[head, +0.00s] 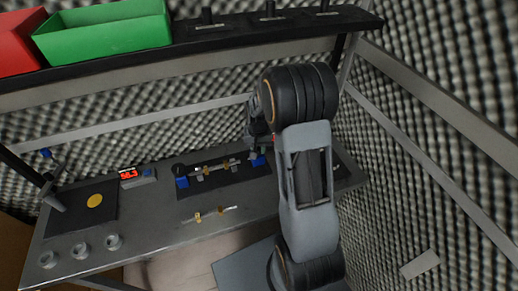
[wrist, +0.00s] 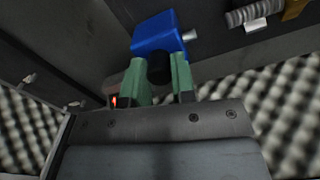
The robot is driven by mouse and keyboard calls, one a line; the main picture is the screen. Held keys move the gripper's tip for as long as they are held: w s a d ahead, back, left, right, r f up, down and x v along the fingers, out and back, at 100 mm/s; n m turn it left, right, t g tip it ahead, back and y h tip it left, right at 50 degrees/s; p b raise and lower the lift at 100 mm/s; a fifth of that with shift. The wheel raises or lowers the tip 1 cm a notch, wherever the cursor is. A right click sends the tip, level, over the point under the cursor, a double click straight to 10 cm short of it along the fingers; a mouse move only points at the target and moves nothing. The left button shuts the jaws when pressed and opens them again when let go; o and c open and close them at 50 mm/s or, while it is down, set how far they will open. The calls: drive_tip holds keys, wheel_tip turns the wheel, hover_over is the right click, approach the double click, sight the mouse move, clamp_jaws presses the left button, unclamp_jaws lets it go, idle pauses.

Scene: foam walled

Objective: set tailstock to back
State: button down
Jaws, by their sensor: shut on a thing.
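The tailstock (head: 258,160) is a small blue block at the right end of a dark base plate on the bench. In the wrist view, the blue tailstock (wrist: 158,32) fills the upper middle, with a short silver tip pointing right. A black knob (wrist: 159,72) sticks out of the tailstock toward me. My gripper (wrist: 159,62) has green fingers on both sides of this knob and is shut on it. In the head view, my gripper (head: 254,143) is at the tailstock, partly hidden by my arm.
A second blue block (head: 182,182) stands at the plate's left end, with a rod with brass parts (head: 215,168) between. Another such rod (head: 215,214) lies in front. A red display (head: 128,173) and several grey rings (head: 80,251) are left. A shelf (head: 220,38) with bins hangs above.

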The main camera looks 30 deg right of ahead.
drive_tip(key=shift+d, duration=0.15)
drive_tip(key=c, duration=1.1)
unclamp_jaws()
drive_tip(key=shift+d, duration=0.15)
drive_tip(key=shift+c, duration=0.2)
drive_tip(key=shift+o, duration=1)
wheel_tip(320, 180, up, 14)
drive_tip(key=b, duration=0.1)
drive_tip(key=shift+f, duration=0.1)
